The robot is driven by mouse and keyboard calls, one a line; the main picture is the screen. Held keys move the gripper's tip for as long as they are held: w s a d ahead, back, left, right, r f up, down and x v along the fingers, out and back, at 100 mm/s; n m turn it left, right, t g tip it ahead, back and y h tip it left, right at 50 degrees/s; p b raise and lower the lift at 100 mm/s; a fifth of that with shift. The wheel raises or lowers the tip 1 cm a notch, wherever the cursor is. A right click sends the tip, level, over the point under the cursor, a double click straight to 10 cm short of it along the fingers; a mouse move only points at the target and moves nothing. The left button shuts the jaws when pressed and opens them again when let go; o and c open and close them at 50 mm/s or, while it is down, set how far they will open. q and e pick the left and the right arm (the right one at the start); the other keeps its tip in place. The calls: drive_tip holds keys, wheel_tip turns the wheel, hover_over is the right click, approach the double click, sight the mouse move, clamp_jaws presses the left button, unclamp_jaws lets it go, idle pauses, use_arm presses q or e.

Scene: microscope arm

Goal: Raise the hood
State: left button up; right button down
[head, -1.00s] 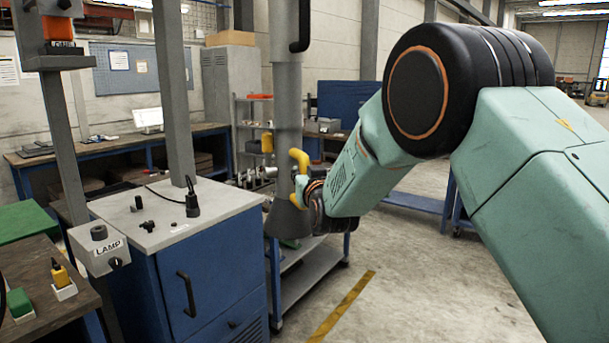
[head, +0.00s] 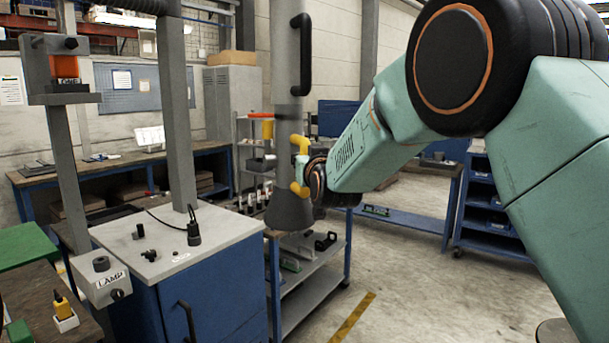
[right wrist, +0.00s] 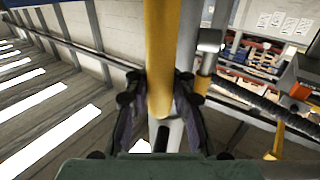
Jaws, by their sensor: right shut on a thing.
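In the right wrist view the yellow handle (right wrist: 160,55) runs between the two fingers (right wrist: 160,105). The upper tube (head: 284,45) carries a black handle (head: 301,55). My left gripper is out of view.
A blue cabinet with a grey top (head: 175,243) stands left of the hood. A grey box labelled LAMP (head: 107,280) is on a post at its left. A shelf trolley (head: 310,283) stands below and behind the hood. Open floor (head: 410,290) lies at the right.

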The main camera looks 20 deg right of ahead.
drive_tip(key=shift+r, duration=1.15)
